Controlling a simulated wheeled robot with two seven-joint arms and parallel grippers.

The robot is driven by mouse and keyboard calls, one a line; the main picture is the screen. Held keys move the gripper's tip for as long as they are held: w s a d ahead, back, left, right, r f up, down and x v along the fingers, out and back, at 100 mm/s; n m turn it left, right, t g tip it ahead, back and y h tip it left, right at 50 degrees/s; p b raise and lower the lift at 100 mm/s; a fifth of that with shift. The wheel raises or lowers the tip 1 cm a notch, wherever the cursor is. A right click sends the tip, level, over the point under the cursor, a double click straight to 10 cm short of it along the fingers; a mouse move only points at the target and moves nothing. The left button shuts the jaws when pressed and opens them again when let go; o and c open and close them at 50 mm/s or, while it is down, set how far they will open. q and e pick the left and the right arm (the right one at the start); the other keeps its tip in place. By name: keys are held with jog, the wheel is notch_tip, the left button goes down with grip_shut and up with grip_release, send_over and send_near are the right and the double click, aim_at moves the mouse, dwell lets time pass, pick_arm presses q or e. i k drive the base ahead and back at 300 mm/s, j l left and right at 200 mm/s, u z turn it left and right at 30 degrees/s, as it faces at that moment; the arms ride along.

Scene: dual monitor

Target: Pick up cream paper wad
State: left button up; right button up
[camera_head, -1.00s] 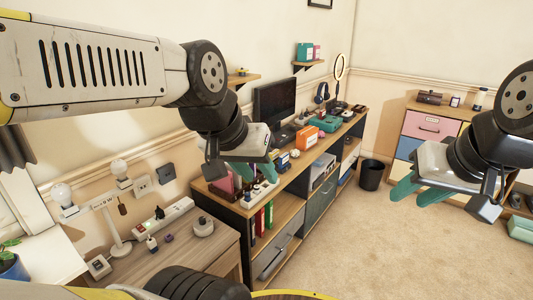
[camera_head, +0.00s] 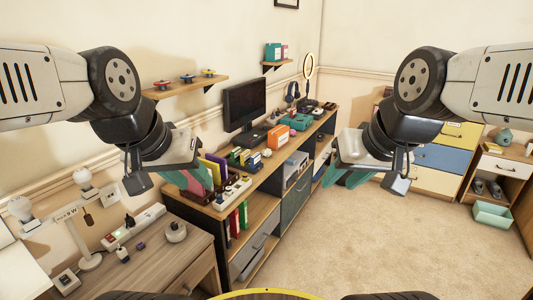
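A small pale, crumpled-looking lump (camera_head: 267,153) lies on the long desk's top, in front of the monitor; it may be the cream paper wad, but it is too small to be sure. My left gripper (camera_head: 197,184) hangs at the left, in front of the desk's near end, with its teal fingers apart and nothing seen between them. My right gripper (camera_head: 342,180) is over the floor side of the desk, right of the lump in the picture, also with fingers apart and empty. Neither gripper touches the lump.
The long desk (camera_head: 262,207) carries a monitor (camera_head: 244,103), books, a power strip (camera_head: 232,193) and an orange box (camera_head: 277,135). A wooden side table (camera_head: 185,252) holds a lamp and small items. A teal bin (camera_head: 492,214) stands right. The carpet (camera_head: 400,240) is open.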

aim_at(266, 152)
jog(key=i+l, duration=0.3)
jog(key=i, duration=0.3)
jog(key=i+l+u, duration=0.15)
jog(key=i+l, duration=0.15)
jog(key=i, duration=0.3)
jog(key=i+l, duration=0.35)
jog(key=i, duration=0.2)
jog(key=i+l+u, duration=0.1)
jog(key=i+l, duration=0.25)
jog(key=i, duration=0.25)
